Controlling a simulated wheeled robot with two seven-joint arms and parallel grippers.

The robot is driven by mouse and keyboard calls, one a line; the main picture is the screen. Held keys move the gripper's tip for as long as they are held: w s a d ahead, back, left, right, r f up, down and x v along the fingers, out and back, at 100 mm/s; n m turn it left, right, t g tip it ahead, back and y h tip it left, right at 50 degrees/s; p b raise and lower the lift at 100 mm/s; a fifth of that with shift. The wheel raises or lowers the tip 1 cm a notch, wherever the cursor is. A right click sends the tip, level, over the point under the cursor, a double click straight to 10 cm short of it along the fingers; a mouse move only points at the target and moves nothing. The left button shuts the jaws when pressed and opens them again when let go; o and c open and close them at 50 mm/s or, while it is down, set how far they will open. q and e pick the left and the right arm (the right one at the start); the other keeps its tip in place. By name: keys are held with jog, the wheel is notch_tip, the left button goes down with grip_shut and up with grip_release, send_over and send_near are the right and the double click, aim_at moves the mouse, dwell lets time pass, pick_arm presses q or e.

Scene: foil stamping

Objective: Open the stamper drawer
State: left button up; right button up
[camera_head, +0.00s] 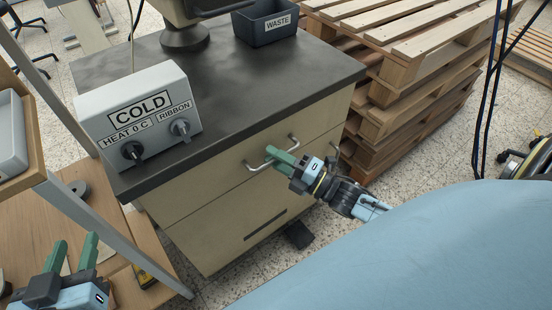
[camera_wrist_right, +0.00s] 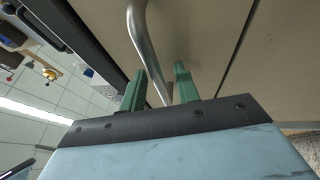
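The stamper drawer (camera_head: 205,186) is the upper beige drawer in the cabinet under the dark worktop. Its front looks flush with the cabinet. A metal bar handle (camera_head: 258,166) runs across the drawer front; it also shows in the right wrist view (camera_wrist_right: 146,45). My right gripper (camera_head: 281,157) is at the handle. In the right wrist view its green fingers (camera_wrist_right: 160,88) stand apart, with the bar passing between them and a gap visible beside it. My left gripper (camera_head: 75,250) is open and empty at the lower left, above the wooden shelf.
A control box (camera_head: 150,85) marked COLD and a black WASTE bin (camera_head: 268,20) stand on the worktop (camera_head: 230,85). Stacked wooden pallets (camera_head: 395,85) stand close to the cabinet's right. A lower drawer (camera_head: 225,225) has a dark slot. A grey frame post (camera_head: 110,225) stands at left.

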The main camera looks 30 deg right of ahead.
jog(key=shift+w, duration=0.1)
grip_shut()
dwell(0.4)
